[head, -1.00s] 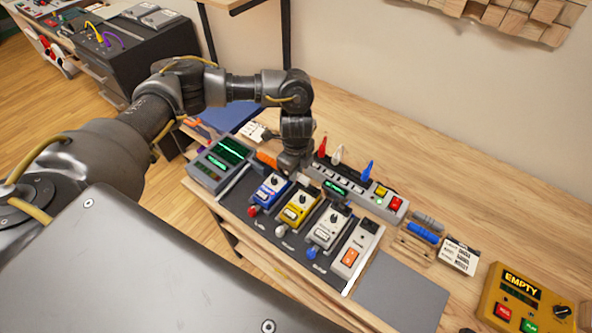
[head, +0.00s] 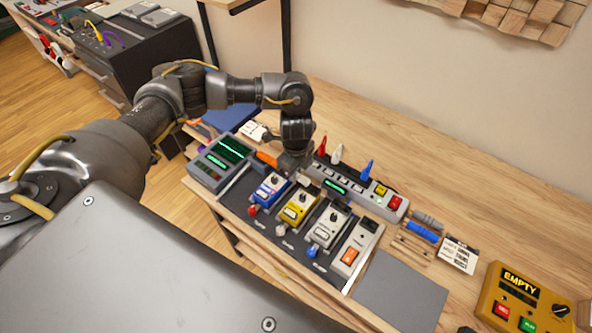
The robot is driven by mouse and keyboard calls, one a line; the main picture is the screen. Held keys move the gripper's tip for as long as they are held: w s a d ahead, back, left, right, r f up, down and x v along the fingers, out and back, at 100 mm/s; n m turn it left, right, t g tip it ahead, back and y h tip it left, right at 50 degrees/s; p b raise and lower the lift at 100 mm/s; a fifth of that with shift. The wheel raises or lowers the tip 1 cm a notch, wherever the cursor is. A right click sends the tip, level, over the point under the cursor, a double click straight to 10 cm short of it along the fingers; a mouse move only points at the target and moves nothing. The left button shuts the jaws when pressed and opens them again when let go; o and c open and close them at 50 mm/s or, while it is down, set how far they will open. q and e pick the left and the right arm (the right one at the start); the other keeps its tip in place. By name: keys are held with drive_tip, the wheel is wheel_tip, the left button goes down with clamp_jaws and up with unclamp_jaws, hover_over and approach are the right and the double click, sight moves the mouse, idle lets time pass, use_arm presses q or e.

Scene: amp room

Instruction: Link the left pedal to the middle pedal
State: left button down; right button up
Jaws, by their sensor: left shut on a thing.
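The left pedal (head: 270,189) is blue, the middle pedal (head: 299,207) is yellow, and a white pedal (head: 328,229) stands to their right, all on a dark pedalboard (head: 262,226). My left gripper (head: 290,164) points down just behind the blue and yellow pedals. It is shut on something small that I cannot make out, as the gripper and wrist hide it. An orange item (head: 266,159) lies just left of the gripper. I cannot tell whether any cable joins the pedals. My right gripper is not in view.
A grey power strip (head: 350,185) with red, white and blue plugs stands close behind the pedals. A grey meter box (head: 219,163) is at the left, and a white unit with an orange switch (head: 352,255) at the right. A yellow "EMPTY" box (head: 520,300) sits far right.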

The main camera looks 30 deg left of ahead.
use_arm(q)
drive_tip(key=c, duration=0.9)
unclamp_jaws()
drive_tip(key=shift+o, duration=0.2)
wheel_tip(320, 180, up, 7)
drive_tip(key=p, duration=0.7)
idle(0.6)
